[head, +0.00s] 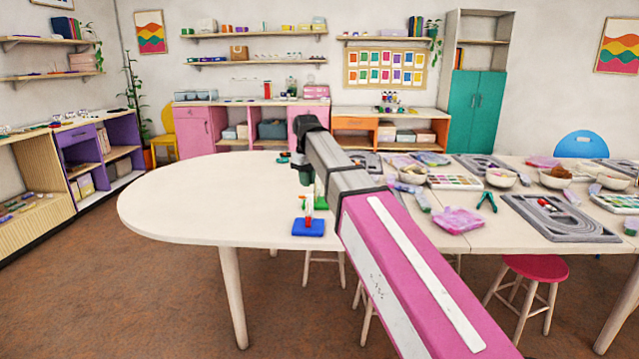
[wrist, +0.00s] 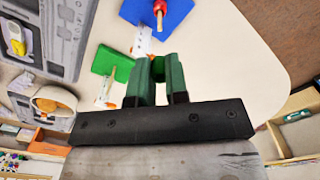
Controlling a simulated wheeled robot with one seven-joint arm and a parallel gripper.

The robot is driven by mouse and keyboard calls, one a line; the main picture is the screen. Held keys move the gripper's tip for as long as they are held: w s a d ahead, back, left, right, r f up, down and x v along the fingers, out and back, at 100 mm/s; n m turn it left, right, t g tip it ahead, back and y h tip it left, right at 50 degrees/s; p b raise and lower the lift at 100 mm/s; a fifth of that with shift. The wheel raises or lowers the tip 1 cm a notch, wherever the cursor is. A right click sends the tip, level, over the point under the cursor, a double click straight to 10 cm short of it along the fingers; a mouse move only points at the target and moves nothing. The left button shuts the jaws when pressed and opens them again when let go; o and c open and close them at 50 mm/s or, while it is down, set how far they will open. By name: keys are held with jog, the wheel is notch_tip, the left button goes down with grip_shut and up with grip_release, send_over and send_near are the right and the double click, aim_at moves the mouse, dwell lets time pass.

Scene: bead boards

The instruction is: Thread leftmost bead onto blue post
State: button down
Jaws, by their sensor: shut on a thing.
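The blue board (head: 308,228) lies near the table's front edge, and it shows at the top of the wrist view (wrist: 178,14). Its thin wooden post stands up with a small red piece (wrist: 159,6) low on it, seemingly around it. A green board (wrist: 104,62) with its own wooden post lies behind the blue one; it is partly hidden in the head view (head: 321,203). My gripper (head: 306,182) is above and behind the boards. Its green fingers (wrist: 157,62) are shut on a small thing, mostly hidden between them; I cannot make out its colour.
Small white pieces (wrist: 141,40) lie beside the boards. The right side holds grey trays (head: 560,218), bowls (head: 501,178) and pliers (head: 487,201). The table's left part is clear.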

jog(key=shift+f, duration=2.5)
jog(key=shift+f, duration=1.85)
jog(key=c, duration=1.1)
grip_release()
jog(key=shift+o, duration=0.2)
jog(key=shift+r, duration=0.1)
notch_tip(320, 180, up, 11)
jog(key=shift+f, duration=0.2)
